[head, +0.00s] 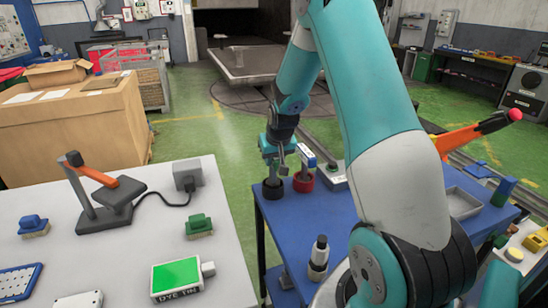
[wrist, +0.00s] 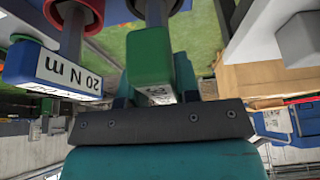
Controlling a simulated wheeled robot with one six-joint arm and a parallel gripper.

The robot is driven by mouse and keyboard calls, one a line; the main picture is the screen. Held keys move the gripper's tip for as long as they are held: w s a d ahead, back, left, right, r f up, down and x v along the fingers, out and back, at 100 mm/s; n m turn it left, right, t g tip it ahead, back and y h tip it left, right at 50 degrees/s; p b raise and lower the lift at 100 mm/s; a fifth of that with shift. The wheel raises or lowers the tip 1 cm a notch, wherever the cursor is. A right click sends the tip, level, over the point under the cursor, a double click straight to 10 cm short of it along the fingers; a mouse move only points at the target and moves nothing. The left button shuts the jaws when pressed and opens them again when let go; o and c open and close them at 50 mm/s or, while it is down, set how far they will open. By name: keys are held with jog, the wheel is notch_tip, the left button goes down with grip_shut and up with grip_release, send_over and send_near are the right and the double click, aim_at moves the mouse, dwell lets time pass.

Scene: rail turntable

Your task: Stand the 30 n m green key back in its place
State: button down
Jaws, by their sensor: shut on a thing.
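The green key (wrist: 148,55) has a green head with a white label, partly covered by my gripper. Its grey shaft runs away from the camera at the top of the wrist view. My gripper (head: 277,148) is shut on the key's head, which I can hardly make out in the head view. In the head view it is over a black cup (head: 273,189) on the blue table; whether the shaft's foot is seated in it I cannot tell.
The blue table (head: 300,220) also bears a grey tray (head: 462,203) and a dark bottle-like item (head: 319,250) shows lower down. Green floor lies open behind.

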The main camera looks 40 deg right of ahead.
jog(key=shift+f+b, duration=0.45)
jog(key=shift+f, duration=0.25)
jog(key=c, duration=0.8)
grip_release()
jog(key=b+v, duration=0.1)
jog(key=v, duration=1.6)
jog(key=shift+s+r, duration=0.1)
jog(key=shift+r, duration=0.1)
